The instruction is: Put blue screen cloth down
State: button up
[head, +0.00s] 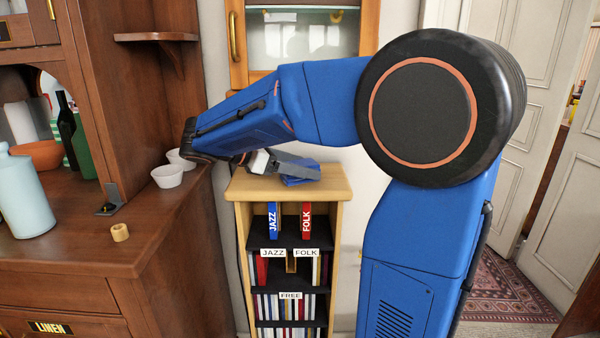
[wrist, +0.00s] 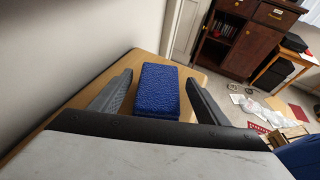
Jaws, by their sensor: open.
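The blue screen cloth (wrist: 158,90) is a folded, textured blue block lying on the light wooden top of a small shelf unit (wrist: 146,61). In the head view the cloth (head: 300,178) shows on the shelf top, partly hidden by my gripper (head: 312,170). In the wrist view my gripper (wrist: 156,95) is open, with one finger on each side of the cloth and a visible gap on both sides. The cloth's near end is hidden behind the gripper body.
The shelf unit holds records, with JAZZ (head: 272,220) and FOLK (head: 306,220) dividers. A brown wooden cabinet stands left, with white bowls (head: 167,176), a wooden ring (head: 120,232) and a pale blue bottle (head: 24,196). A glass-fronted wall cabinet (head: 300,42) hangs behind.

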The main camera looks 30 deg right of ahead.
jog(key=shift+x, duration=1.95)
jog(key=shift+w, duration=0.1)
jog(key=c, duration=1.2)
